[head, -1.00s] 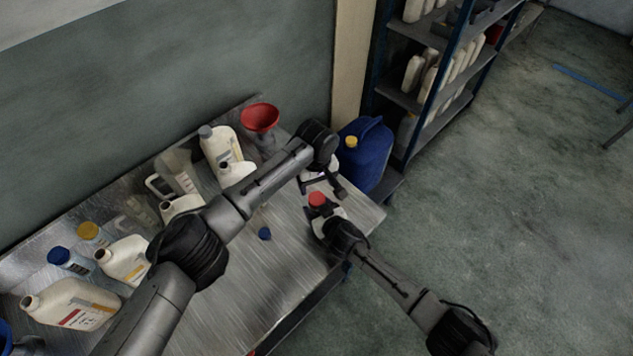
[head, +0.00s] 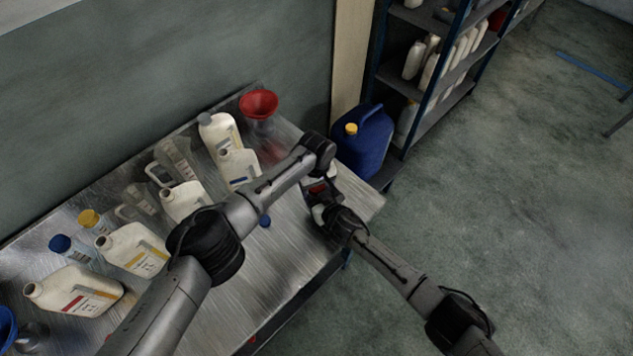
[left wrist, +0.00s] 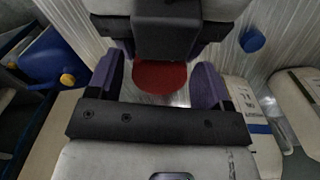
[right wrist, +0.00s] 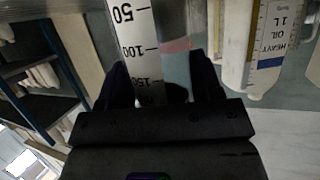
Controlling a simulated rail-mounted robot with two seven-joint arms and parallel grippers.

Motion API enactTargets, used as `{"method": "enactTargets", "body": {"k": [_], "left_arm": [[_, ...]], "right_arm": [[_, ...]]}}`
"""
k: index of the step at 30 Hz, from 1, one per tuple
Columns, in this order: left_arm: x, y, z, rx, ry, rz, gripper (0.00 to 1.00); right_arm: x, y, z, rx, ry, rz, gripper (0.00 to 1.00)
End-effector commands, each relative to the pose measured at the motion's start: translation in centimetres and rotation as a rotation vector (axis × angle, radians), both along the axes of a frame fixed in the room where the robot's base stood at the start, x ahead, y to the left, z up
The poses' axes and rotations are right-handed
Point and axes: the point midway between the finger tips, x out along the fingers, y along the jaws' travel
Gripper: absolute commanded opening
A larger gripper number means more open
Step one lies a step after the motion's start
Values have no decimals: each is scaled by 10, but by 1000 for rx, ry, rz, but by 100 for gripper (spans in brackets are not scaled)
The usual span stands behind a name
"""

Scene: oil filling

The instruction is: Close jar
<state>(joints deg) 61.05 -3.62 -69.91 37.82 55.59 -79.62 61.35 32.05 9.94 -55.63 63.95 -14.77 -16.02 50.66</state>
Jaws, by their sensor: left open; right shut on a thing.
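The jar (right wrist: 138,40) is a pale graduated container with black marks. It stands between the fingers of my right gripper (right wrist: 162,88) in the right wrist view, and the gripper is shut on it. In the head view my right gripper (head: 328,212) is near the table's right end and mostly hides the jar. A red lid (left wrist: 160,76) shows between the purple fingers of my left gripper (left wrist: 158,84). The left fingers are open, one on each side of the lid. In the head view my left gripper (head: 316,182) is just above the right one. The lid's seating on the jar is hidden.
The metal table (head: 285,255) carries several white oil bottles (head: 135,250) on its left and a red funnel (head: 259,104) at the back. A blue cap (head: 264,221) lies on the table. A blue jug (head: 362,140) stands beyond the right end, by a shelf (head: 440,125).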

Motion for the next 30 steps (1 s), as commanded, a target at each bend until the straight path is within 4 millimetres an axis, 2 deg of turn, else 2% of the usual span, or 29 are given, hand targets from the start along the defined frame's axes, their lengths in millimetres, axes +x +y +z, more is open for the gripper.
{"method": "enactTargets", "body": {"k": [4,19,20,27,30], "left_arm": [[0,0,0,0,0,0,73],[0,0,0,0,0,0,25],[0,0,0,0,0,0,53],[0,0,0,0,0,0,76],[0,0,0,0,0,0,78]], "right_arm": [[0,0,0,0,0,0,0],[0,0,0,0,0,0,0],[0,0,0,0,0,0,0],[0,0,0,0,0,0,0],[0,0,0,0,0,0,0]]}}
